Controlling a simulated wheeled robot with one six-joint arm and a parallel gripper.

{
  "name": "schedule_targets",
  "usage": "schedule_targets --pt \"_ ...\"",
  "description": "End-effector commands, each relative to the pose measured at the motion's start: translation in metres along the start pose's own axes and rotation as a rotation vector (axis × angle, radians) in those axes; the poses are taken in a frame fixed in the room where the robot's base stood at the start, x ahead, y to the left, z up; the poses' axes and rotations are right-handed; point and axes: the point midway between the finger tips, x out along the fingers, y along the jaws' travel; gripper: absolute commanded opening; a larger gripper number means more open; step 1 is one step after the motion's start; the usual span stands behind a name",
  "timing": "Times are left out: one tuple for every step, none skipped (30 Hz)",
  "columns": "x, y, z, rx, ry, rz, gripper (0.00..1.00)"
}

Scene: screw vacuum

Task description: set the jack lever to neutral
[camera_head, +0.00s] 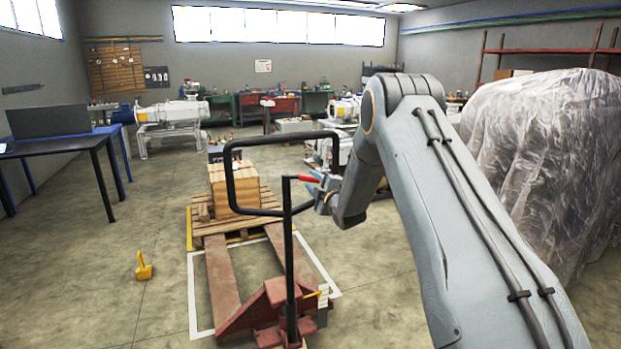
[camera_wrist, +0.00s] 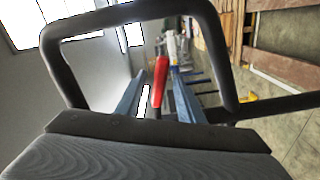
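The jack lever (camera_head: 309,179) is a short red grip at the top of the black handle of the pallet jack (camera_head: 277,292). In the head view it points right toward my gripper (camera_head: 323,189), whose fingers are at its outer end. In the wrist view the red lever (camera_wrist: 160,82) lies between the two blue fingers of my gripper (camera_wrist: 157,78), with gaps visible beside it. The fingers look open around it. The lever's exact setting cannot be told. The black loop handle (camera_head: 232,180) frames the lever, and it shows large in the wrist view (camera_wrist: 222,50).
A wooden pallet (camera_head: 212,228) with a stacked box (camera_head: 232,187) sits at the far end of the jack's forks. A yellow object (camera_head: 144,266) stands on the floor at left. A plastic-covered bulk (camera_head: 545,150) fills the right.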

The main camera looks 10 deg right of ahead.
Motion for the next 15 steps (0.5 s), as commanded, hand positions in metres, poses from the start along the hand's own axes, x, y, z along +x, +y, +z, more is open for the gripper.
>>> schedule_targets --pt "0.007 0.001 -0.001 0.0 0.001 0.0 0.34" --pt "0.01 0.001 -0.001 0.0 0.001 0.001 0.34" --pt "0.014 0.0 -0.001 0.0 0.0 0.0 0.34" --pt "0.017 0.001 -0.001 0.0 0.0 0.0 0.34" --pt "0.019 0.001 -0.001 0.0 0.0 0.0 0.34" --pt "0.022 0.0 -0.001 0.0 0.0 0.0 0.34" --pt "0.024 0.0 -0.001 0.0 0.0 0.0 0.34" --pt "0.025 0.0 -0.001 0.0 0.001 0.0 0.34" --pt "0.026 0.0 -0.001 0.001 0.0 0.0 0.34" --pt "0.027 0.0 -0.001 0.001 0.0 -0.001 0.34" --pt "0.027 0.0 -0.001 0.001 0.0 -0.001 0.34" --pt "0.027 0.0 0.0 0.001 0.0 -0.001 0.34" --pt "0.027 0.0 0.0 0.001 0.0 -0.001 0.34" --pt "0.027 0.0 0.0 0.001 0.0 -0.001 0.34" --pt "0.027 0.0 0.0 0.001 0.0 -0.001 0.34"
